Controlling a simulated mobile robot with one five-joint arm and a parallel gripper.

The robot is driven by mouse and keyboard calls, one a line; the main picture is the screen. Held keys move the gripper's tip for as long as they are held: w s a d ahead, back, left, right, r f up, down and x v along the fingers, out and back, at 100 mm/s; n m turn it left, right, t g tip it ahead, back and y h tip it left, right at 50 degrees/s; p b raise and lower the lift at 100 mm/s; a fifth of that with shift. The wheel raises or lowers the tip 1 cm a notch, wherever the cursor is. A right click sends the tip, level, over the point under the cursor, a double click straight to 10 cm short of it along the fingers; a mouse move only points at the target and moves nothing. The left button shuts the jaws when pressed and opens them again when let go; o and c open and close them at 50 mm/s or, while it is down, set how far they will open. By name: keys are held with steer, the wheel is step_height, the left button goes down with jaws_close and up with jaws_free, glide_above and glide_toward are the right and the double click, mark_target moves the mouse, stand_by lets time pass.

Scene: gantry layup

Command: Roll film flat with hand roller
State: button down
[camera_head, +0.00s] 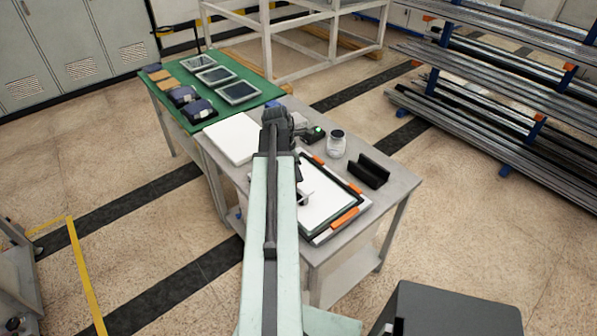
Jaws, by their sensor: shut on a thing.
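A white sheet, the film (323,203), lies on a dark-edged board (336,228) with orange clamps at its edges, on the grey table. My arm reaches over the left side of the board and hides part of it. My gripper (298,176) points down at the film's left edge, mostly hidden behind my arm. It is shut on what looks like the hand roller (304,198), of which only a small part shows. I cannot tell whether the roller touches the film.
On the grey table (396,190) are a white jar (337,144), a black holder (370,171), a device with a green light (316,133) and a white stack (232,138). A green-topped table (225,105) with panels adjoins behind. A dark box (450,308) stands at front right.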

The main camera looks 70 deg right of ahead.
steer(key=shift+w+a, duration=0.5)
steer(key=shift+a, duration=0.4)
